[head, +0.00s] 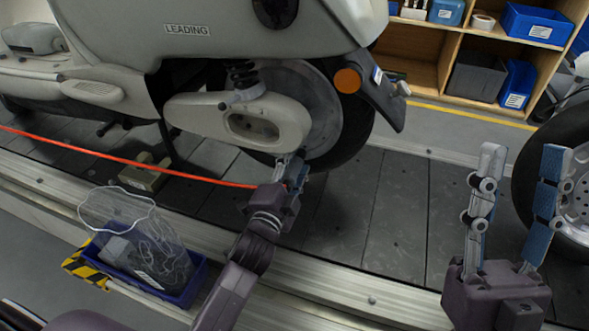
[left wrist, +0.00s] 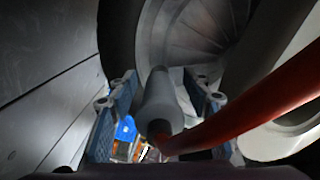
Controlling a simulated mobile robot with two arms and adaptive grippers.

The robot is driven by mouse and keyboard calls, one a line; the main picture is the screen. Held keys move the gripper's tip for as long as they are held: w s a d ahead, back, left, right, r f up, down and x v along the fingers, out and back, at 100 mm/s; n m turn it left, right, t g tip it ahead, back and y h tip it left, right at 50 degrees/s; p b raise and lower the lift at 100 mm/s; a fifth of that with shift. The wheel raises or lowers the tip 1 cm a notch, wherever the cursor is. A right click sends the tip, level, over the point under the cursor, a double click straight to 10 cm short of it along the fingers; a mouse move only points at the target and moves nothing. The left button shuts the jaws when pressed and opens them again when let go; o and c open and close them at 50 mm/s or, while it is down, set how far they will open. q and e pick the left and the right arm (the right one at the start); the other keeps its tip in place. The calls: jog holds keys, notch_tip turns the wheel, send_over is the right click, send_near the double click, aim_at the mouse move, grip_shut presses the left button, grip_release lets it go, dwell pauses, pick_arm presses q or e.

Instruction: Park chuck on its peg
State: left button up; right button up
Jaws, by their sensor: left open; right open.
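The red hose (head: 130,160) runs in from the left to my left gripper (head: 291,162) beside the scooter's wheel. In the left wrist view the hose (left wrist: 250,105) ends at a grey cylindrical piece, seemingly the chuck (left wrist: 160,103). It lies between the two blue-padded fingers of my left gripper (left wrist: 162,100), with a gap on each side. The fingers are open around it. In the head view the chuck is mostly hidden by the gripper. I cannot make out the peg. My right gripper (head: 524,160) is open and empty, upright at the right.
The scooter (head: 200,45) with its wheel (head: 310,110) stands over the dark slat conveyor (head: 390,220). A blue bin (head: 195,285) with a clear bag stands at the front left. Another wheel (head: 580,190) is behind my right gripper. Wooden shelves (head: 420,75) with bins are at the back.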

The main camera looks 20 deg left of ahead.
pick_arm(q)
jog(key=shift+c, duration=0.5)
jog(key=c, duration=0.8)
grip_shut()
